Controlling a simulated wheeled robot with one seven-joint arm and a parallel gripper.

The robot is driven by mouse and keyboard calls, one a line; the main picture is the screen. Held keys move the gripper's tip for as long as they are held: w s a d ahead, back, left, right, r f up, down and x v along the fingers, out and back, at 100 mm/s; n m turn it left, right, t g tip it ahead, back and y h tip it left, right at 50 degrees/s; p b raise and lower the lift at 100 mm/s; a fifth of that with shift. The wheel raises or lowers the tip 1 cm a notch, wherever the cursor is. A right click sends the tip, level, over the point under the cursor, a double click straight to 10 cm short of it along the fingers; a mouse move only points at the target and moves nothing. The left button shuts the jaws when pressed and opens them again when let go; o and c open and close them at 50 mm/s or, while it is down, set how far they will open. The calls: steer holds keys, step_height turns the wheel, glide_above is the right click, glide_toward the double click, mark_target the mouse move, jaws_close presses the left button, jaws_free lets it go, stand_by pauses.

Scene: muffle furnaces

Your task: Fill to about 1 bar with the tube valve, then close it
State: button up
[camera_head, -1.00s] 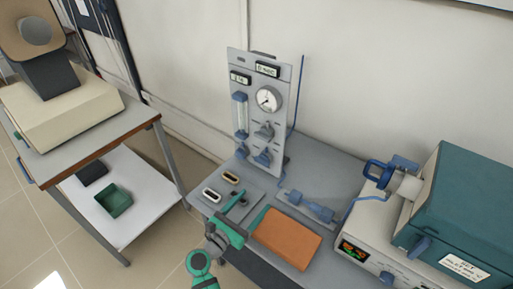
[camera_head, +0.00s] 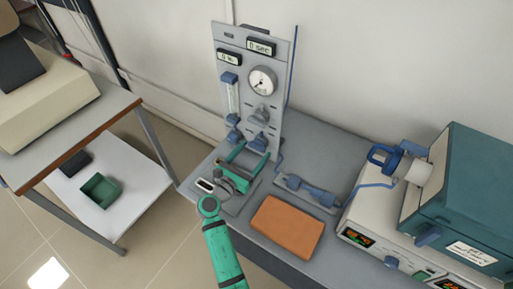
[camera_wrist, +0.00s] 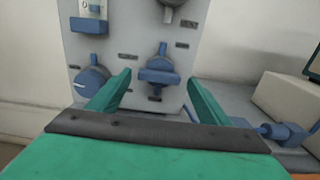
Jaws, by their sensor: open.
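A grey upright gas panel (camera_head: 250,95) stands on the bench, with a round white dial gauge (camera_head: 262,81); its needle reading is too small to tell. Two blue knobs sit low on the panel: a left round knob (camera_wrist: 90,80) with a white mark, and a right valve handle (camera_wrist: 159,72). The labels are too blurred to read, so I cannot tell which is the tube valve. My gripper (camera_wrist: 158,78) is open and empty, its fingers pointing at the panel. In the wrist view the right valve handle shows between the fingertips, apart from them.
A grey knob (camera_head: 262,113) sits below the gauge, and a flow tube (camera_head: 232,97) is at left. An orange block (camera_head: 287,227) and a blue tube fitting (camera_head: 310,192) lie on the bench. A teal furnace (camera_head: 465,190) stands at right.

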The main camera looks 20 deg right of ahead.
steer(key=shift+x, duration=1.4)
steer(key=c, duration=1)
steer(key=shift+c, duration=0.2)
